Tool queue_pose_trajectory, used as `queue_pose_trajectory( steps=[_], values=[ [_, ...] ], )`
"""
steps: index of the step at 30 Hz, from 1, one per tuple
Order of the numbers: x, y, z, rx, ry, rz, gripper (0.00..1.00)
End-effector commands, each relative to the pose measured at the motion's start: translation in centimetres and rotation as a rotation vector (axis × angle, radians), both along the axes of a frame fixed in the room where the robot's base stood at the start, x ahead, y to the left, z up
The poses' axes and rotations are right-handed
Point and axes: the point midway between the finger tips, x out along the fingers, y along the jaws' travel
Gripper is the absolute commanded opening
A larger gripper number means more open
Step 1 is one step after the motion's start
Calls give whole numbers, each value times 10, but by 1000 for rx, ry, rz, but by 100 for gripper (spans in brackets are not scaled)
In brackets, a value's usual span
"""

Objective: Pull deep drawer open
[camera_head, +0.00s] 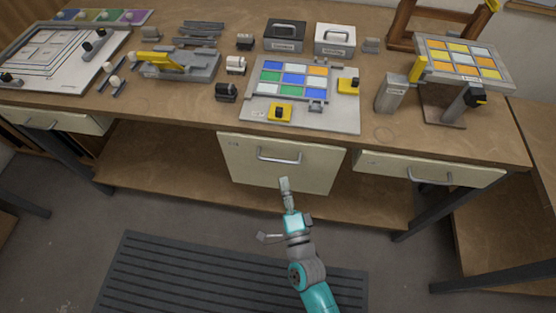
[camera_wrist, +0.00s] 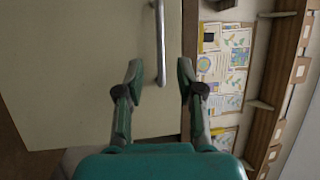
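The deep drawer (camera_head: 262,172) is the tall cream front in the middle under the workbench. It looks closed. Its grey bar handle (camera_head: 279,158) runs across the upper part of the front. In the head view my gripper (camera_head: 285,184) is just below the handle. In the wrist view my gripper (camera_wrist: 161,76) is open, with its two fingers apart. The cream drawer front (camera_wrist: 70,75) fills the left side of the wrist view.
Shallower drawers sit at the left (camera_head: 55,120) and right (camera_head: 430,169) of the bench. The bench top (camera_head: 190,110) holds a glass tile panel (camera_head: 290,80), fixtures and cases. A lower shelf (camera_head: 170,180) runs behind the drawer. A dark ribbed mat (camera_head: 180,275) lies on the floor.

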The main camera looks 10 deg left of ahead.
Motion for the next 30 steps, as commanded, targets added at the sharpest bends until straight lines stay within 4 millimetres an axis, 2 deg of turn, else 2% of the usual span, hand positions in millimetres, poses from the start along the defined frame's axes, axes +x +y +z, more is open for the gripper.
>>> queue_pose_trajectory(
  steps=[6, 12, 18, 28, 30],
  values=[
    [36, 14, 8, 1, -3, 0, 37],
    [62, 23, 12, 1, -1, -1, 37],
    [74, 28, 14, -2, -1, 0, 37],
    [76, 29, 14, -2, -1, 0, 37],
    [76, 29, 14, -2, -1, 0, 20]
  ],
)
